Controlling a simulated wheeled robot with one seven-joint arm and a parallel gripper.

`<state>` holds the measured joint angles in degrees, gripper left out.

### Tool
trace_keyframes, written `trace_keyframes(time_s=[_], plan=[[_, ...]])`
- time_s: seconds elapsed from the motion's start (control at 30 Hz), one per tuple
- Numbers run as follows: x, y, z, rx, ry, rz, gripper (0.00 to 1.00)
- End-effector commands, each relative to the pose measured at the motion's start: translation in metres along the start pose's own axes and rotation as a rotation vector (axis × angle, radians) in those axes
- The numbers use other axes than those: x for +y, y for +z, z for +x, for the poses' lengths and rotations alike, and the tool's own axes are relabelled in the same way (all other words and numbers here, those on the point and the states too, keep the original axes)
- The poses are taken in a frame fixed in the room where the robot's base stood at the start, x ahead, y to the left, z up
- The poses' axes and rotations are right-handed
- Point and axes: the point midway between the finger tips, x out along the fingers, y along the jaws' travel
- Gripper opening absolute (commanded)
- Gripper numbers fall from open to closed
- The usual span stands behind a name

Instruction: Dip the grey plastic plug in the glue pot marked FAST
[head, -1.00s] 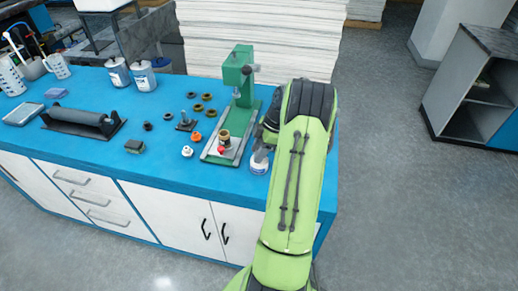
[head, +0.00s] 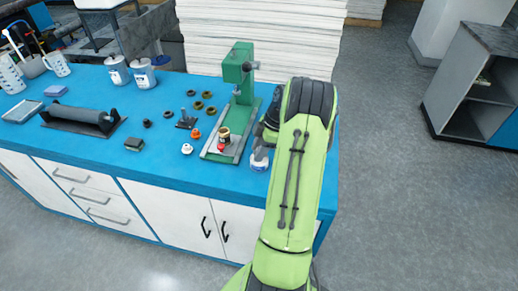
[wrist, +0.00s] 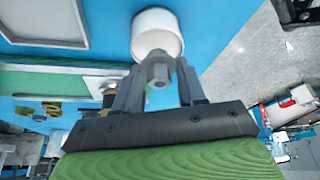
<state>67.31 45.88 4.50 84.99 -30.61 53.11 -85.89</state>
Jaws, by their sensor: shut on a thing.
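In the wrist view my gripper (wrist: 157,80) is shut on the grey plastic plug (wrist: 158,70), a small piece with a hex-shaped end. The plug lines up with the mouth of a white round pot (wrist: 145,20). I cannot tell whether it touches the pot or is inside it. My arm hides most of the gripper there. No FAST marking is readable on any pot.
A green press (head: 240,75) stands just left of the small pot. Rings and small parts (head: 197,106) lie left of it. A roller (head: 80,118) and two cans (head: 143,76) are farther left on the blue bench (head: 100,180). Paper stacks (head: 260,40) rise behind.

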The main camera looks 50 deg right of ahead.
Motion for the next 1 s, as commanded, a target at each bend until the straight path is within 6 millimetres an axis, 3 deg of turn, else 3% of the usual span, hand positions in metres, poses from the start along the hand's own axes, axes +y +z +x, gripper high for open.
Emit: trace_keyframes(time_s=[1.0], plan=[[-0.0001, 0.0038, 0.0097, 0.0, -0.001, 0.0, 0.11]])
